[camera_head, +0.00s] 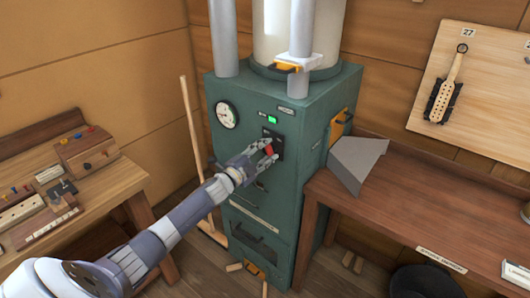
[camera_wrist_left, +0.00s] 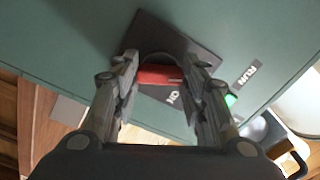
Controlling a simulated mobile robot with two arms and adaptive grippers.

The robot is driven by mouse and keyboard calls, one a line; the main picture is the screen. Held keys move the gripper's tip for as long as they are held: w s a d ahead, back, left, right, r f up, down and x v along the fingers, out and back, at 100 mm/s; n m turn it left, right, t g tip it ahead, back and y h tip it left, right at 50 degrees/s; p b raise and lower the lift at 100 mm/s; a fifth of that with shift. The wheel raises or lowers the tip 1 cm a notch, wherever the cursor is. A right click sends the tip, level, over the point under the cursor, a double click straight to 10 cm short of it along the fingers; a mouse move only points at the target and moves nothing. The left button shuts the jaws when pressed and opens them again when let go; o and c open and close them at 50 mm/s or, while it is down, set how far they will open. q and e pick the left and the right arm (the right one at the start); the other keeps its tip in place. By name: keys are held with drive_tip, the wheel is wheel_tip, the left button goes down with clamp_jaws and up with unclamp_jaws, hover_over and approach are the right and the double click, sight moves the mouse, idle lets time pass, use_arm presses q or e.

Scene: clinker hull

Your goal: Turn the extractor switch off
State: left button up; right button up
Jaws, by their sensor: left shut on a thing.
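The extractor switch is a red handle (camera_head: 268,150) on a dark plate (camera_head: 277,141) on the front of the green extractor cabinet (camera_head: 247,200). A green lamp (camera_head: 272,119) shows above it. My left gripper (camera_head: 264,152) is at the plate with its fingers on either side of the red handle. In the left wrist view the red handle (camera_wrist_left: 160,75) lies crosswise between the fingertips (camera_wrist_left: 158,78), and the jaws are shut on it. My right gripper is in neither view.
A round gauge (camera_head: 227,115) is left of the switch. A wooden bench (camera_head: 90,190) with tools stands at left, and a broom handle (camera_head: 191,120) leans between it and the cabinet. A brown table (camera_head: 430,205) with a grey wedge-shaped piece (camera_head: 355,160) is at right.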

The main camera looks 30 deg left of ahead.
use_arm(q)
drive_tip(key=o, duration=1.1)
drive_tip(key=shift+c, duration=0.2)
drive_tip(key=shift+s, duration=0.15)
drive_tip(key=s+a, duration=0.1)
drive_tip(key=s, duration=1)
drive_tip(key=shift+s, duration=0.4)
drive_tip(key=shift+f, duration=0.15)
